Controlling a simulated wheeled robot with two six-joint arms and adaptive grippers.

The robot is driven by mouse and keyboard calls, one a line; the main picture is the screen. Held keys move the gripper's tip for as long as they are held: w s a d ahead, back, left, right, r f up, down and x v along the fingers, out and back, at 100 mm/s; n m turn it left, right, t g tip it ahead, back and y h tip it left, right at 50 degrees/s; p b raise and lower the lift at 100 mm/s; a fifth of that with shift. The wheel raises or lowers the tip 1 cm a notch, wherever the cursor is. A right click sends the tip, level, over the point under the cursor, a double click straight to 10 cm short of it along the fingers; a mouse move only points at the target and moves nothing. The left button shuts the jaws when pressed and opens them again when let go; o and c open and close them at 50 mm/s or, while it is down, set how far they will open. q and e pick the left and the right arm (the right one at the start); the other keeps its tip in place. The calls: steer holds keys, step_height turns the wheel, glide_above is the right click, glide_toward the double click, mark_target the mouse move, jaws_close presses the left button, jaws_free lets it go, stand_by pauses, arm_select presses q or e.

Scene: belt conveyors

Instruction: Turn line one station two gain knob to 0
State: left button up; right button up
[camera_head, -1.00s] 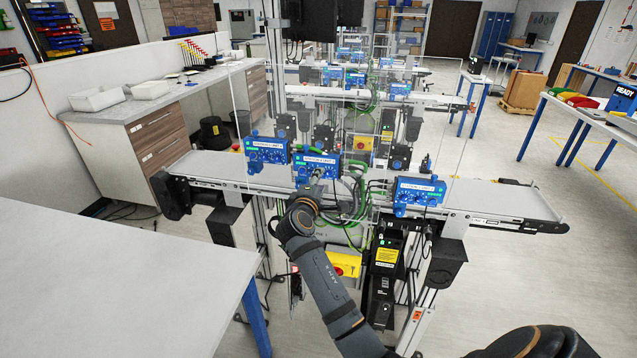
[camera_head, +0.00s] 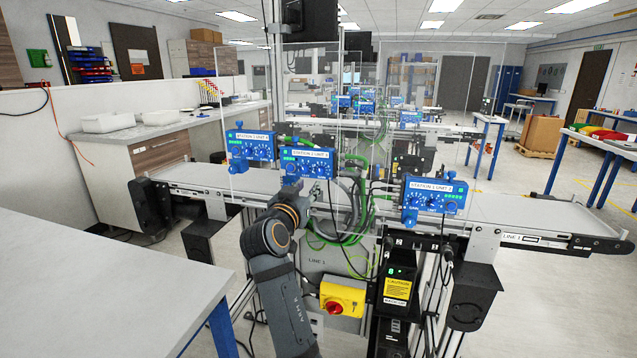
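The right box (camera_head: 433,195) reads station 1. My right gripper (camera_head: 291,184) is small and partly hidden behind its own wrist, at the lower left of the middle box, close to its knob row. I cannot tell whether it touches a knob, or whether its fingers are open. Knob settings are unreadable. My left gripper is not in view.
The near conveyor belt (camera_head: 505,210) runs across, marked line 1. Clear guard panels (camera_head: 425,80) rise behind the boxes. A yellow switch box with a red knob (camera_head: 342,298) hangs below. A white table (camera_head: 95,300) fills the lower left. Green cables hang mid-frame.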

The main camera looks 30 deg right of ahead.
mark_target(320, 173)
steer(key=p+x, duration=0.2)
steer(key=x, duration=0.8)
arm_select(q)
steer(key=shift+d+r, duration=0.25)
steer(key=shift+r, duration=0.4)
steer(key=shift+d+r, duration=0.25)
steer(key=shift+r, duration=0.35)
arm_select(e)
steer(key=shift+d, duration=0.1)
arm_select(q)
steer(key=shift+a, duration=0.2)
arm_select(e)
jaws_close()
